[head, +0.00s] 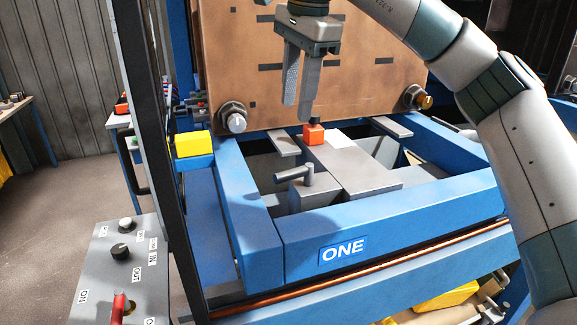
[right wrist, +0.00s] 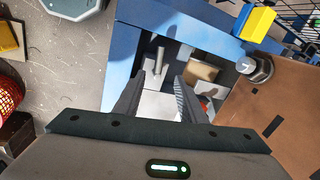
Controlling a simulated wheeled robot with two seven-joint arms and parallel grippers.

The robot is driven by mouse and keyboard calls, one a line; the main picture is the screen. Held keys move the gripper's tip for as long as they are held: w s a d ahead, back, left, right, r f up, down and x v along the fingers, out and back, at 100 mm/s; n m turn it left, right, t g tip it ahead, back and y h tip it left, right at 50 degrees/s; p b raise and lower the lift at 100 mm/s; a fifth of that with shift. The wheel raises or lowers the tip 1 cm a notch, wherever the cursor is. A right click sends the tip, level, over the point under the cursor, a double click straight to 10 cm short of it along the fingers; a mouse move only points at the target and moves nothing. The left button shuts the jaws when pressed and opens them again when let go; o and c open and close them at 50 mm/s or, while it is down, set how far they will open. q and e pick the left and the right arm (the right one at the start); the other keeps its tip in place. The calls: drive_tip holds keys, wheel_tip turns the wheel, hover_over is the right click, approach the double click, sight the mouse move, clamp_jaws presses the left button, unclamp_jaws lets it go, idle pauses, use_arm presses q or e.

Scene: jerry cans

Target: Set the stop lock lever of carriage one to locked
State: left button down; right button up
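Carriage one is the blue frame (head: 390,220) with a "ONE" label (head: 343,250). Inside it, a grey lever (head: 295,174) with a round bar handle stands on a grey block and points left in the head view. It also shows in the right wrist view (right wrist: 159,63), ahead of the fingertips. A small orange block (head: 313,134) with a dark top sits behind it on the grey housing. My right gripper (head: 297,112) hangs fingers-down above the carriage, apart from the lever. Its fingers (right wrist: 157,98) are spread, with nothing held. My left gripper is out of view.
A brown plate (head: 350,85) with large bolts stands behind the carriage. A yellow block (head: 193,144) sits at its left corner. A dark upright post (head: 165,190) and a grey control box (head: 125,270) with knobs and a red handle stand at left.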

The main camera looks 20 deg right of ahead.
sight(288, 171)
drive_tip(key=w+f+p, duration=0.1)
drive_tip(key=f, duration=0.4)
drive_tip(key=w+f+p, duration=0.1)
drive_tip(key=f, duration=0.4)
drive_tip(key=w+f+p, duration=0.1)
drive_tip(key=f, duration=0.5)
drive_tip(key=shift+a+p, duration=0.25)
drive_tip(key=shift+p, duration=0.1)
drive_tip(key=shift+c, duration=0.2)
clamp_jaws()
